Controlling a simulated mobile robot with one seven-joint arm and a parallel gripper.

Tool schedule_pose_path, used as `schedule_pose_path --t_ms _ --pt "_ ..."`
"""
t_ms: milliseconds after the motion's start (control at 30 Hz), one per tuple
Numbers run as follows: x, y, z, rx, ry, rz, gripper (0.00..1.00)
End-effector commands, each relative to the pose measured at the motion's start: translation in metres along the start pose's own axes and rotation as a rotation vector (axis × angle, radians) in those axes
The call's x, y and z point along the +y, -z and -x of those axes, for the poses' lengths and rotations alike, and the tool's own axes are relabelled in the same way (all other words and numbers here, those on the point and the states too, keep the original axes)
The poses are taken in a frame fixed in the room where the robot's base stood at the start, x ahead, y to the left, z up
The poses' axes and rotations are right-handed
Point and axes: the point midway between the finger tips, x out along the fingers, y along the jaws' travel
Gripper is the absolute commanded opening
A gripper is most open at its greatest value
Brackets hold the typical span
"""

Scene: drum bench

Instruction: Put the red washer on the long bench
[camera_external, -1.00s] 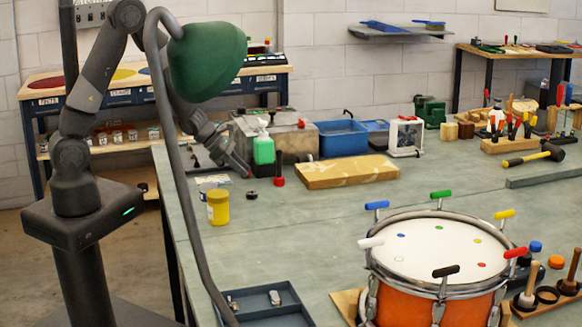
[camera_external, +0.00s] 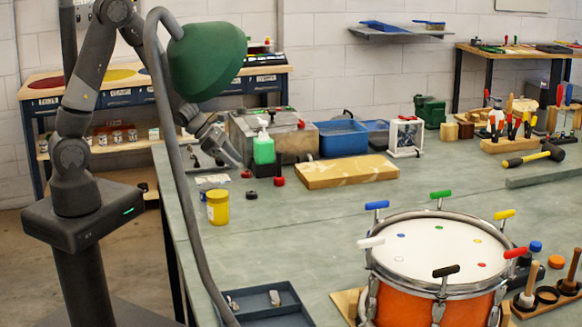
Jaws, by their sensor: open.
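The long bench (camera_external: 330,215) is the large grey-green worktop. My gripper (camera_external: 236,163) is open, tilted down to the right, a little above the bench and left of the green bottle. I see nothing held in it. Its fingertips are small and partly blend with the things behind.
A green bottle (camera_external: 264,149), a grey metal box (camera_external: 295,137) and a wooden board (camera_external: 346,171) stand close to my gripper. A yellow jar (camera_external: 218,207) is nearer. The lamp's post (camera_external: 178,175) crosses the view. The bench middle is clear, left of the drum (camera_external: 437,262).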

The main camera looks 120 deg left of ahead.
Motion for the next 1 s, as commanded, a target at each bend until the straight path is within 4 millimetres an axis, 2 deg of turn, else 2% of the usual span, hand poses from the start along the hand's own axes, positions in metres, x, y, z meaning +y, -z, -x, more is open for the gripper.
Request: schedule_pose_path --t_ms 200,400,600,867,933,1000 --pt "0.001 -0.003 0.036 -0.002 -0.002 -0.001 0.50" --pt "0.001 -0.002 0.059 -0.001 -0.001 -0.002 0.50" --pt "0.001 -0.002 0.068 0.000 0.000 0.000 0.50" --pt "-0.001 -0.003 0.069 0.000 0.002 -0.005 0.50" --pt "-0.009 -0.008 0.070 -0.005 0.019 -0.047 0.50" --pt "-0.028 -0.020 0.073 -0.017 0.058 -0.151 0.50"
